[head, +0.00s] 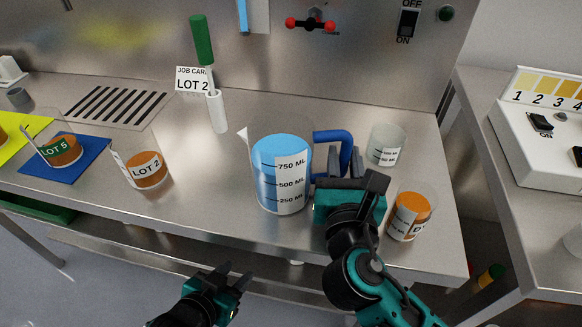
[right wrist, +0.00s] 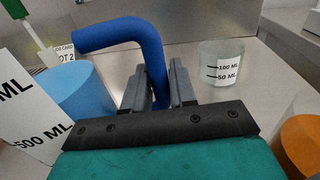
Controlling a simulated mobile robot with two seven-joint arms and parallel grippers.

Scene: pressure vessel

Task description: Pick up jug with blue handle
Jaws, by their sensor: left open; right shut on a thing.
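The jug (head: 281,170) is a clear vessel with light blue contents and 250, 500 and 750 ML marks. It stands upright on the steel bench. Its dark blue handle (head: 333,140) is on its right side. My right gripper (head: 350,178) is at the handle; in the right wrist view its two fingers (right wrist: 162,88) are shut on the handle's upright part (right wrist: 152,62). The jug's blue side also shows in the right wrist view (right wrist: 88,95). My left gripper (head: 228,280) is open and empty, in front of and below the bench edge.
A small clear beaker (head: 386,146) stands behind right of my right gripper. An orange-filled beaker (head: 409,216) stands close on its right. The LOT 2 beaker (head: 146,168) and LOT 5 beaker (head: 60,150) are left.

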